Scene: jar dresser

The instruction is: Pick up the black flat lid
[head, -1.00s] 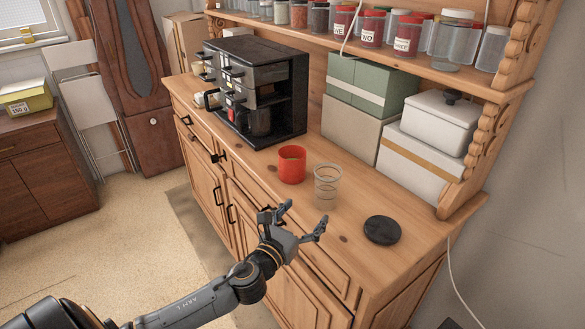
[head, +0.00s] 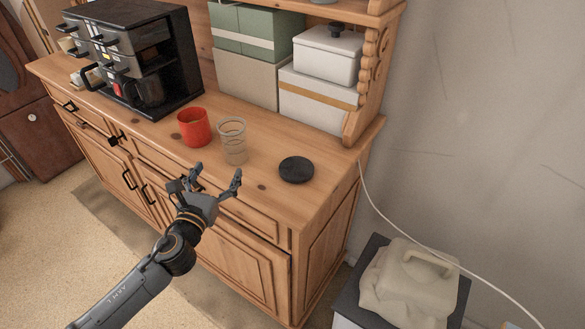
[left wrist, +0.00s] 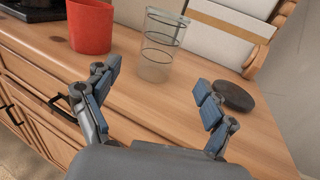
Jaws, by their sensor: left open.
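The black flat lid (head: 296,169) lies flat on the wooden dresser top near its right end. In the left wrist view the lid (left wrist: 234,96) is at the right, partly behind my right-hand finger. My left gripper (head: 208,177) is open and empty in front of the dresser's front edge, to the left of the lid and apart from it. It also shows in the left wrist view (left wrist: 155,100), its fingers spread with the clear glass between and beyond them. My right gripper is not in view.
A clear glass (head: 232,141) and a red cup (head: 194,127) stand left of the lid. A black coffee machine (head: 135,60) is farther left. White and green boxes (head: 240,45) stand behind. The counter around the lid is clear.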

